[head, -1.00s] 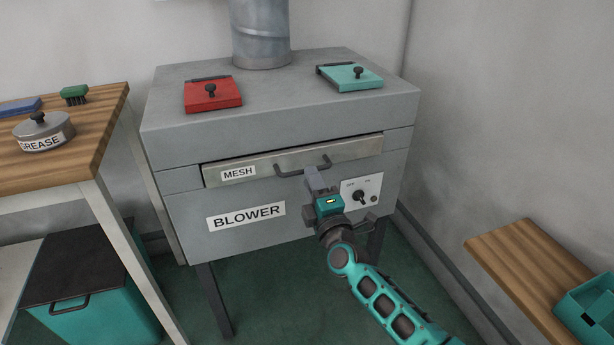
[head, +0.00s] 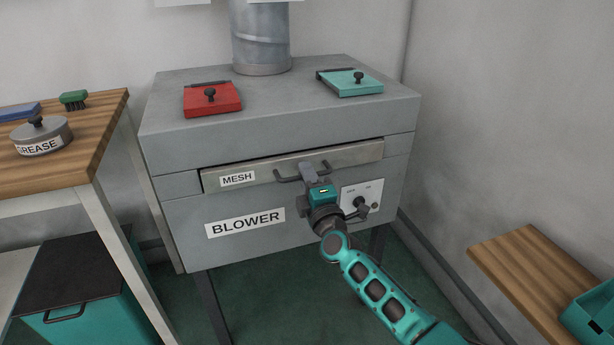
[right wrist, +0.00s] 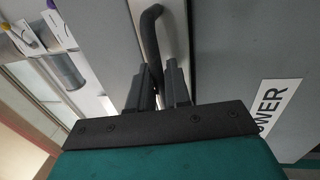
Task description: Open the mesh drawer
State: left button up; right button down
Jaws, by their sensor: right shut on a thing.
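The mesh drawer (head: 225,180) is a wide grey front marked MESH in the upper face of the grey blower cabinet. It looks shut or nearly shut, with a dark gap along its top edge. Its dark bar handle (head: 287,179) sits near the middle of the front. My right gripper (head: 307,171) is shut on the handle. In the right wrist view the handle (right wrist: 150,35) runs down between the two fingers (right wrist: 160,82), which hide its lower part. My left gripper is not in view.
A switch panel (head: 373,190) is just right of my right gripper. Red (head: 212,101) and teal (head: 350,84) lids lie on the cabinet top. A wooden bench (head: 90,150) with a grease tin (head: 42,138) stands left. Green floor (head: 275,290) is clear in front.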

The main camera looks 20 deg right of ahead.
pick_arm(q)
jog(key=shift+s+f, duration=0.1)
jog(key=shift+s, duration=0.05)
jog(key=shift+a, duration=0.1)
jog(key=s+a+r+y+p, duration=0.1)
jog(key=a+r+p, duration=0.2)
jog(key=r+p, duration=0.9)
jog(key=p, duration=0.5)
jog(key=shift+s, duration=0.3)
pick_arm(e)
jog(key=s, duration=2.5)
jog(key=shift+s+d, duration=0.35)
jog(key=shift+d, duration=0.05)
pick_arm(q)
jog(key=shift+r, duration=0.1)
pick_arm(e)
jog(key=c, duration=1.3)
grip_release()
